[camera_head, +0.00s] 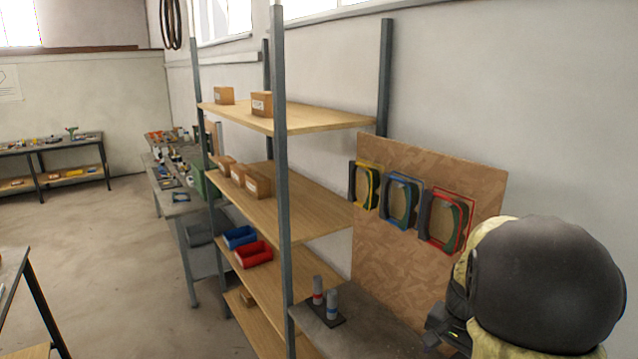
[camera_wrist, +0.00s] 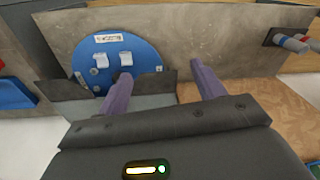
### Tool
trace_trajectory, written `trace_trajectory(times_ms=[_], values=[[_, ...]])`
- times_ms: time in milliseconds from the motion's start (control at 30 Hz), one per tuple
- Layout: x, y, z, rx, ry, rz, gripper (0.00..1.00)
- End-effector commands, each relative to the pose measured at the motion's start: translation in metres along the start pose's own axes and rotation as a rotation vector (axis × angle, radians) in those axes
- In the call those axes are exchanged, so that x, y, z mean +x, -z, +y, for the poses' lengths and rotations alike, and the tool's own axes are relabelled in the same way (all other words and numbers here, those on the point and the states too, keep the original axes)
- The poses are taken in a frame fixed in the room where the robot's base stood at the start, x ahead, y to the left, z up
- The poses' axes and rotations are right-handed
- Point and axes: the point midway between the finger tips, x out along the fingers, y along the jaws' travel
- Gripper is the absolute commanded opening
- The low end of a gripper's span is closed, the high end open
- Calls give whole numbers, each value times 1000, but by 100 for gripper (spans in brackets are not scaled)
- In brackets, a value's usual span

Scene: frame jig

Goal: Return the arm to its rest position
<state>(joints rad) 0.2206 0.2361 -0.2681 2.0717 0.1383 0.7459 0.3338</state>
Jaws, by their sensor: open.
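My gripper (camera_wrist: 158,92) shows in the wrist view with its two purple fingers spread apart and nothing between them. Beyond the fingers is a grey bench surface with a blue round-topped plate (camera_wrist: 118,62) that carries white fittings and a small label. In the head view my dark, rounded arm part fills the lower right, in front of the pegboard; the fingertips are hidden there.
A shelf rack (camera_head: 300,125) with cardboard boxes stands left of the arm. It holds a blue bin (camera_head: 239,237) and a red bin (camera_head: 252,254). A board (camera_head: 385,270) carries yellow, blue and red frames. Two grey cylinders (camera_head: 331,304) stand nearby. Open floor lies left.

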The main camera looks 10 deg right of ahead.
Motion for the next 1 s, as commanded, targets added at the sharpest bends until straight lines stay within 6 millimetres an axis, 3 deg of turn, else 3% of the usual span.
trace_trajectory(times_ms=[33, 200, 300, 400, 500, 967, 1000], values=[[4, -28, -13, -122, 11, 7, 68], [16, -111, -38, -531, 45, 55, 68], [21, -152, -42, -737, 61, 84, 68], [24, -177, -41, -866, 72, 104, 68], [26, -186, -41, -913, 75, 112, 68], [26, -185, -41, -908, 75, 111, 68], [26, -185, -41, -907, 75, 111, 64]])
